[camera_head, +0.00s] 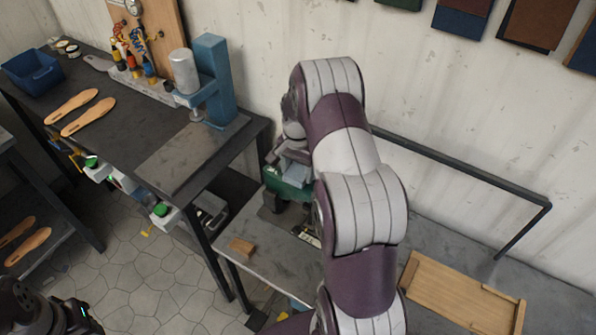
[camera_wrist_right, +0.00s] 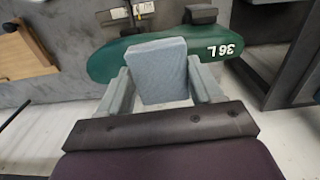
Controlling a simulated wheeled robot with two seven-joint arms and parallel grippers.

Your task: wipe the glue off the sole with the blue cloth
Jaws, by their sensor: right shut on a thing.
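The blue cloth (camera_wrist_right: 157,70) is a folded grey-blue pad between the fingers of my right gripper (camera_wrist_right: 161,88), which is shut on it. The green sole (camera_wrist_right: 110,62), marked "36 L", lies just beyond the cloth; the cloth overlaps its middle in the wrist view. I cannot tell whether they touch. In the head view the green sole (camera_head: 285,190) and the right gripper (camera_head: 293,166) are partly hidden by my right arm. No glue can be made out. A dark part of my left arm is at the bottom left; its fingers are not clear.
A wooden block (camera_head: 242,246) lies on the front workbench, with a wooden tray (camera_head: 455,296) to the right. The left bench holds a blue press (camera_head: 212,75), tan insoles (camera_head: 88,116) and a blue bin (camera_head: 32,70). A dark rail (camera_head: 460,163) runs along the wall.

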